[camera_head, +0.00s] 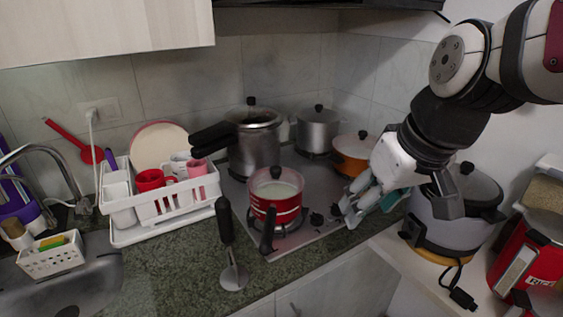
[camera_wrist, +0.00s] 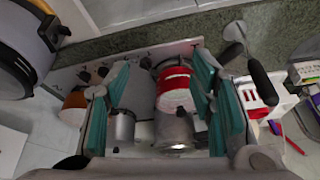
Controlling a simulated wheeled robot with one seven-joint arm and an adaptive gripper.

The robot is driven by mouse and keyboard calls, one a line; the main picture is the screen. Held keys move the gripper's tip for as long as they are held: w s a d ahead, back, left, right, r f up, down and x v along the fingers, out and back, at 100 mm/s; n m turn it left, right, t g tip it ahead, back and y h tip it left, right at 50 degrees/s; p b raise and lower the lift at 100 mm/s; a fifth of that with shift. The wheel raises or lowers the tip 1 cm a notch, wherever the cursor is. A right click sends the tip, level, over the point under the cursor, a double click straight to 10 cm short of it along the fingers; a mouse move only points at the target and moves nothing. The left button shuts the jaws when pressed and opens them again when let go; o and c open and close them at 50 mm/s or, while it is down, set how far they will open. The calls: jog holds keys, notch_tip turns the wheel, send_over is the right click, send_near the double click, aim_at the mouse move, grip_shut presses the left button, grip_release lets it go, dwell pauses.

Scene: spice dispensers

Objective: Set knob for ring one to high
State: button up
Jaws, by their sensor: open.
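The stove (camera_head: 300,240) is a pale metal cooktop with several pots on it. Dark knobs (camera_head: 317,218) sit along its right front edge, close to my gripper (camera_head: 372,205). In the wrist view, small dark knobs (camera_wrist: 102,71) line the stove's edge, near the left finger. My gripper (camera_wrist: 161,75) is open and empty, with teal pads on its fingers. It is apart from the knobs, over the stove's front right. Which knob belongs to ring one cannot be told; no label is readable, and the knob angles are too small to read.
A red pot (camera_head: 275,195) stands close to the knobs, its dark handle pointing forward. An orange pot (camera_head: 352,153) and pressure cooker (camera_head: 253,150) stand behind. A rice cooker (camera_head: 440,230) is on the right beside my gripper. A ladle (camera_head: 233,275) lies on the counter.

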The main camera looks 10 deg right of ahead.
jog(key=w+f+n, duration=0.2)
jog(key=w+f, duration=0.2)
jog(key=w, duration=0.6)
jog(key=b, duration=0.1)
send_near(318, 215)
jog(key=shift+n, duration=0.4)
jog(key=b+x, duration=0.1)
jog(key=x, duration=0.8)
jog(key=shift+w, duration=0.15)
jog(key=shift+y, duration=0.3)
jog(key=c, duration=1.1)
